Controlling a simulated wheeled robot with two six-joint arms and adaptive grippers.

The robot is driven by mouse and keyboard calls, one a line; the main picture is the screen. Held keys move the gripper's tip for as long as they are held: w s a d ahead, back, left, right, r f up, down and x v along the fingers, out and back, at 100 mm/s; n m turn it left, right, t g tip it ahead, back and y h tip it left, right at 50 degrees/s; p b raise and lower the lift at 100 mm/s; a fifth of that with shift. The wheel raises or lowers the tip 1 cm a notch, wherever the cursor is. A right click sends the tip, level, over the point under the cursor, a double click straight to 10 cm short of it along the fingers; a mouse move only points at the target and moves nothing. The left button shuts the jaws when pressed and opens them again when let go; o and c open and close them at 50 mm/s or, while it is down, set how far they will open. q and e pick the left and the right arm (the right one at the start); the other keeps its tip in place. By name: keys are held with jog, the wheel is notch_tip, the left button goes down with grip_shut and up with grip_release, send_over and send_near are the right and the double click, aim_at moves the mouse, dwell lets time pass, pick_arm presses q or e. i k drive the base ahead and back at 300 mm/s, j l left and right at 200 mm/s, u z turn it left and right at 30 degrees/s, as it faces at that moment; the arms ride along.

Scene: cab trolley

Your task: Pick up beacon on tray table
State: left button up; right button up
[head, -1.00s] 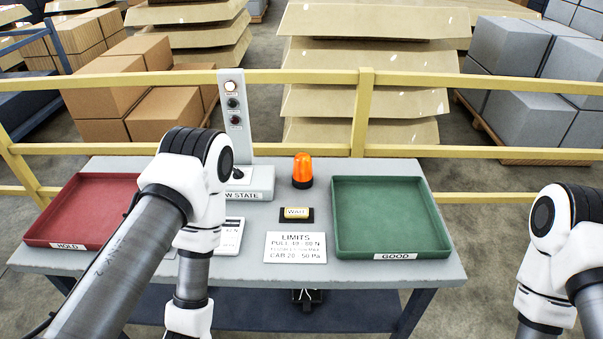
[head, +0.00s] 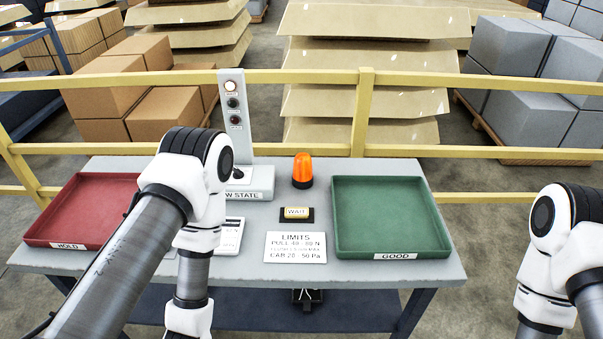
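Nothing touches the beacon.
A green GOOD tray (head: 393,252) sits right and a red HOLD tray (head: 82,238) left, both empty where visible. A grey signal post (head: 235,120) stands left of the beacon. A white LIMITS card (head: 295,247) lies in front. A yellow railing (head: 480,152) runs behind the table.

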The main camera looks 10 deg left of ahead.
aim_at(303, 176)
jog(key=i+l+u, duration=0.1)
jog(key=l, duration=0.95)
jog(key=l+u, duration=0.15)
jog(key=l, duration=0.85)
